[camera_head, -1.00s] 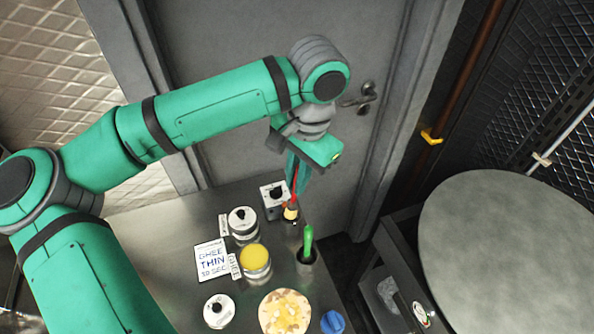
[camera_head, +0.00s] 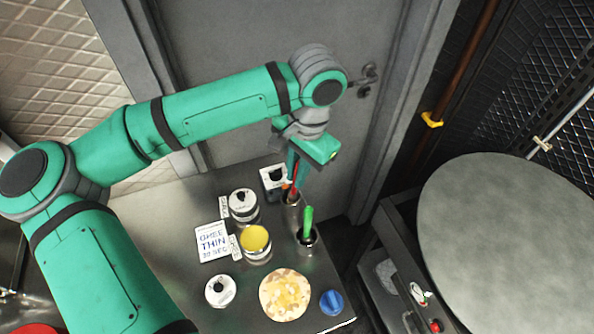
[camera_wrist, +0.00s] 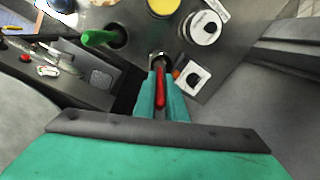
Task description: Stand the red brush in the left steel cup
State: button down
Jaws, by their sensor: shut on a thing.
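The red brush (camera_head: 295,172) is upright between the fingers of my gripper (camera_head: 297,170). Its lower end meets the mouth of the left steel cup (camera_head: 292,218), and its bristles are no longer in sight, so they seem to be inside. In the wrist view the red handle (camera_wrist: 160,88) lies between the two green fingers (camera_wrist: 162,95), which are shut on it. How deep the brush sits is hidden. The right steel cup (camera_head: 306,243) holds a green brush (camera_head: 307,222).
White-lidded jars (camera_head: 243,204), a yellow-topped jar (camera_head: 255,240), a ghee sign (camera_head: 211,242) and a black-knobbed box (camera_head: 274,180) crowd the cups' left. A plate of pale pieces (camera_head: 286,294) and a blue knob-like item (camera_head: 332,302) are in front. The counter's right edge is close.

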jog(key=c, duration=1.7)
grip_release()
jog(key=r, duration=0.7)
jog(key=d+r, duration=0.1)
jog(key=r, duration=0.2)
jog(key=shift+s+d+r, duration=0.1)
jog(key=shift+s+r, duration=0.05)
jog(key=shift+r, duration=0.2)
